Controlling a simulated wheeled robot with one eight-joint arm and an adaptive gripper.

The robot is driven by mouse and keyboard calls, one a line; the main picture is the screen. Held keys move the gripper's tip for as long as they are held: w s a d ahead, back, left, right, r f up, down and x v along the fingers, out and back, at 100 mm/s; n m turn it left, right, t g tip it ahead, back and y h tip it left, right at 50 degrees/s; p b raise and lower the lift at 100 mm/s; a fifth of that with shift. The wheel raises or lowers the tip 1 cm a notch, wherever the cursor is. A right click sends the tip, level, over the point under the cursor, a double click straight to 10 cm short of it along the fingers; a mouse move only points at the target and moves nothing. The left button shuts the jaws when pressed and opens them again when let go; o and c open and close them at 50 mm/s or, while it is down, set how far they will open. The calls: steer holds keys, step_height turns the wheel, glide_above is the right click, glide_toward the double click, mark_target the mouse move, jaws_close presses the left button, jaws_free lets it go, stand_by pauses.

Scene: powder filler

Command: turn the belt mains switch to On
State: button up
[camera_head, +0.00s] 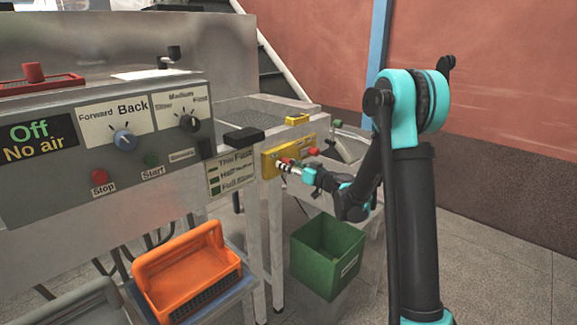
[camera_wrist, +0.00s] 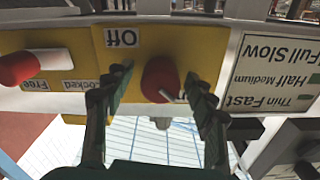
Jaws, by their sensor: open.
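The belt mains switch is a red rotary knob (camera_wrist: 158,80) on a yellow plate (camera_wrist: 190,50) in the wrist view, which is upside down. An "Off" label (camera_wrist: 121,37) sits beside it. A pale pointer mark shows at the knob's edge near the right finger. In the head view the yellow plate (camera_head: 268,166) is on the machine's end, and my gripper largely covers the knob. My gripper (camera_wrist: 157,79) is open, with one finger on each side of the knob. I cannot tell whether the fingers touch it. No "On" label is readable.
A second red knob (camera_wrist: 18,68), with "Free" and "Locked" labels, is on the same front. A speed label plate (camera_wrist: 276,72) is on the other side. A green bin (camera_head: 327,255) is below my arm, and an orange basket (camera_head: 187,270) is left of it.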

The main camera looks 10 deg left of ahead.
steer(key=shift+c, duration=0.5)
steer(key=c, duration=1)
steer(key=shift+c, duration=0.2)
steer(key=m, duration=0.4)
steer(key=shift+m, duration=0.3)
steer(key=m, duration=0.4)
steer(key=shift+m, duration=0.3)
steer(key=m, duration=0.4)
steer(key=shift+m, duration=2.4)
